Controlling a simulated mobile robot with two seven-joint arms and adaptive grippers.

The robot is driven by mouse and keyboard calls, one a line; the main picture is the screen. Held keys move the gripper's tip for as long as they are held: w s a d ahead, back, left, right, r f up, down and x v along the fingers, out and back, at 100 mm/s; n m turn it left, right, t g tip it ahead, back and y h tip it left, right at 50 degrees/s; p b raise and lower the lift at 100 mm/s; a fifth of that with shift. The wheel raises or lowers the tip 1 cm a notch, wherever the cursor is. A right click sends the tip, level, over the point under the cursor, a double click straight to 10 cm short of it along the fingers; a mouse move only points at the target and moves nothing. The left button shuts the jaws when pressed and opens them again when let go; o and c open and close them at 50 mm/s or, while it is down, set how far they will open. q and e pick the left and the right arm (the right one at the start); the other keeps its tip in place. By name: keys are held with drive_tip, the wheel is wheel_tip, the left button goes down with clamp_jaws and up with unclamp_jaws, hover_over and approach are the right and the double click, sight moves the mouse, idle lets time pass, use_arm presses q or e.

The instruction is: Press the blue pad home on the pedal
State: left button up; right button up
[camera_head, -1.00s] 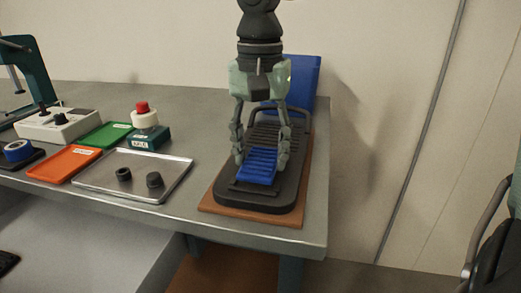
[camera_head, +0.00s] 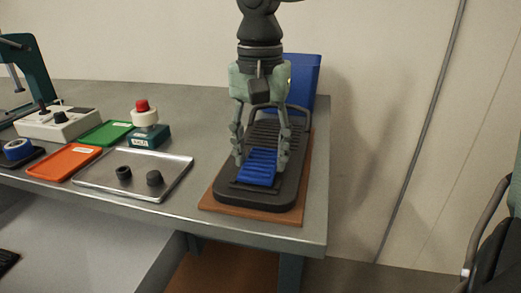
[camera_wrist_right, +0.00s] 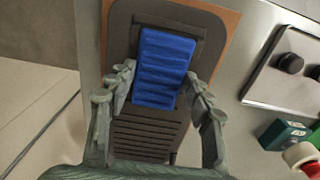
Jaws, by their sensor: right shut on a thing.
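The blue ribbed pad (camera_head: 258,167) lies over the front part of the black pedal (camera_head: 256,196), between my right gripper's fingers. My right gripper (camera_head: 260,160) points down over the pedal and is shut on the pad's two sides. In the right wrist view the pad (camera_wrist_right: 163,68) sits along the middle of the pedal (camera_wrist_right: 150,135), with the right gripper's fingers (camera_wrist_right: 160,92) at its edges. Whether the pad is fully seated cannot be told. My left gripper is not in view.
The pedal stands on a brown board (camera_head: 230,208) near the table's right end. A blue bin (camera_head: 303,80) stands behind it. A metal tray (camera_head: 100,185) with two black knobs, an orange tray (camera_head: 62,162), a green tray (camera_head: 104,134) and a red-topped button (camera_head: 143,118) lie left.

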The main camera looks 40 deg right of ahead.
drive_tip(key=shift+f, duration=0.3)
idle(0.4)
drive_tip(key=o, duration=1.3)
drive_tip(key=shift+c, duration=0.2)
wheel_tip(320, 180, up, 12)
wheel_tip(320, 180, down, 12)
drive_tip(key=shift+r, duration=0.25)
